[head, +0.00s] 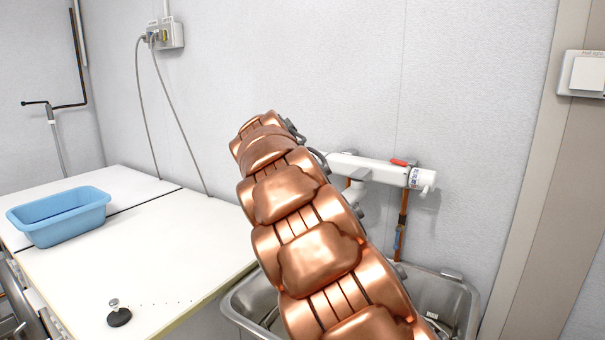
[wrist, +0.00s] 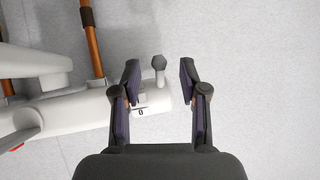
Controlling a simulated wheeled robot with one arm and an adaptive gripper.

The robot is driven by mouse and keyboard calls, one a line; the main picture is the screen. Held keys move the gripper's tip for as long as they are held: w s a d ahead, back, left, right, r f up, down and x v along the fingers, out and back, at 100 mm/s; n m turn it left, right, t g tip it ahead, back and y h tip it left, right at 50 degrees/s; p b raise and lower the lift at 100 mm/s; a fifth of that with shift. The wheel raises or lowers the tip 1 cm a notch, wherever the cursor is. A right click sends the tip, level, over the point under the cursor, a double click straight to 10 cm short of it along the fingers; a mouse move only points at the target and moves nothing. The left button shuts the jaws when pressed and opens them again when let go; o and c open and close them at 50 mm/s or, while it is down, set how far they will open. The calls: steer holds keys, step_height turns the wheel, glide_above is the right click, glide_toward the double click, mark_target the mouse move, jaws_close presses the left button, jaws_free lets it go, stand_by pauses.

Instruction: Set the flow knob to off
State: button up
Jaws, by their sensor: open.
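A white wall-mounted mixer body (head: 380,169) runs along the wall in the head view. In the wrist view its near end carries a white knob (wrist: 153,101) with a small dark mark and a short grey stub handle (wrist: 158,64). This end is hidden behind my arm in the head view. My gripper (wrist: 160,72) is open in the wrist view. Its two dark fingers stand on either side of the stub, with a gap visible to the right. The left finger overlaps the knob's edge; contact cannot be told. The gripper is mostly hidden in the head view.
A red lever (head: 398,162) tops the mixer's right part. Copper pipes (head: 402,222) run down from it. A steel basin (head: 460,290) lies below. A white table (head: 170,245) with a blue tub (head: 75,223) and a black-based plug (head: 119,315) stands left.

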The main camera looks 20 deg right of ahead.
steer(key=v, duration=1.2)
stand_by(0.5)
steer(key=s+d+f+n+g+y, duration=0.3)
steer(key=s+f+g, duration=0.2)
steer(key=s+f, duration=1.05)
steer(key=s+a+f+n+g+y, duration=0.25)
steer(key=s+a+f, duration=0.2)
steer(key=s, duration=0.55)
steer(key=s+a+f+n+g+y, duration=0.1)
steer(key=s+a+f+n, duration=0.2)
steer(key=s+f, duration=0.5)
steer(key=s+a+f+n+g+y, duration=0.1)
steer(key=s+a+f+n+g, duration=0.2)
steer(key=s, duration=0.9)
step_height(320, 180, up, 13)
steer(key=t+p, duration=0.1)
steer(key=p, duration=1.1)
steer(key=shift+w+a+m, duration=0.25)
steer(key=shift+a+m, duration=0.15)
steer(key=shift+m, duration=0.05)
